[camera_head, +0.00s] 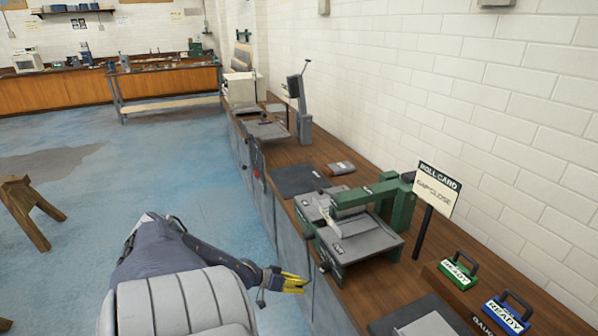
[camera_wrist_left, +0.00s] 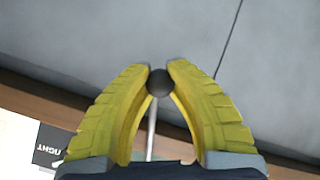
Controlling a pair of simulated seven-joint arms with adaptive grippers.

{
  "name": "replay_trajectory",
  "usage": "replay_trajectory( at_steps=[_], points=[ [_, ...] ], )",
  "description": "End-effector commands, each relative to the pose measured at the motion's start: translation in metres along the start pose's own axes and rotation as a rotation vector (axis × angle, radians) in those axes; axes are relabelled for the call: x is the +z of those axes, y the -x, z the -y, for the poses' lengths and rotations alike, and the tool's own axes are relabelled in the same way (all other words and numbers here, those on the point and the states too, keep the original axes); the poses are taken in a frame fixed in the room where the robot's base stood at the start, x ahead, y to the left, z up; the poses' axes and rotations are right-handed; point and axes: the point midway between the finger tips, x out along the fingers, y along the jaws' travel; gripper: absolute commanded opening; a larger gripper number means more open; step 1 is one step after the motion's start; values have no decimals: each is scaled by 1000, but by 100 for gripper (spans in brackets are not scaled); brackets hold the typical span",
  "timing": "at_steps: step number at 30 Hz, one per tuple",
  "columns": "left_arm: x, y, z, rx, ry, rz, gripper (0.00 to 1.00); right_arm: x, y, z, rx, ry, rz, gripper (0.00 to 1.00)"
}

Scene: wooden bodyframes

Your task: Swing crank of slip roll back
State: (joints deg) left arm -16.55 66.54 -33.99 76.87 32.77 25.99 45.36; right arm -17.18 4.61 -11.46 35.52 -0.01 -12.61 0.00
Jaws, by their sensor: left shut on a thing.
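The slip roll (camera_head: 362,238) is a grey and green machine on the wooden bench, at right of centre in the head view. My left gripper (camera_head: 301,284), with yellow fingers, is at the bench's front edge, just left of the machine's near end. In the left wrist view, the gripper (camera_wrist_left: 159,85) is shut on a dark round knob (camera_wrist_left: 159,82) between its fingertips. A thin pale rod (camera_wrist_left: 151,133) runs from the knob, so it looks like the crank handle. In the head view the gripper hides the held knob. My right gripper is not in view.
A "ROLL CARD" sign (camera_head: 437,188) reading "GAP=CLOSE" stands behind the machine. Green (camera_head: 458,271) and blue (camera_head: 507,313) "READY" blocks stand at right. A dark mat (camera_head: 298,180) lies beyond the machine.

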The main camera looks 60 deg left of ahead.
Motion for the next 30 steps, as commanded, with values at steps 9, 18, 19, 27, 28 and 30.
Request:
replay_trajectory(
  at_steps=[9,18,19,27,28,30],
  points=[
    [8,4,-29,79,131,35,0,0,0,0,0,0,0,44],
    [10,10,-57,155,257,63,0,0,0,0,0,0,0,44],
    [10,10,-60,163,270,67,0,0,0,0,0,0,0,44],
    [8,16,-83,228,379,91,0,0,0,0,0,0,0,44],
    [8,17,-85,234,389,94,0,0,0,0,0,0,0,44],
    [8,19,-90,249,415,99,0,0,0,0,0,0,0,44]
  ],
)
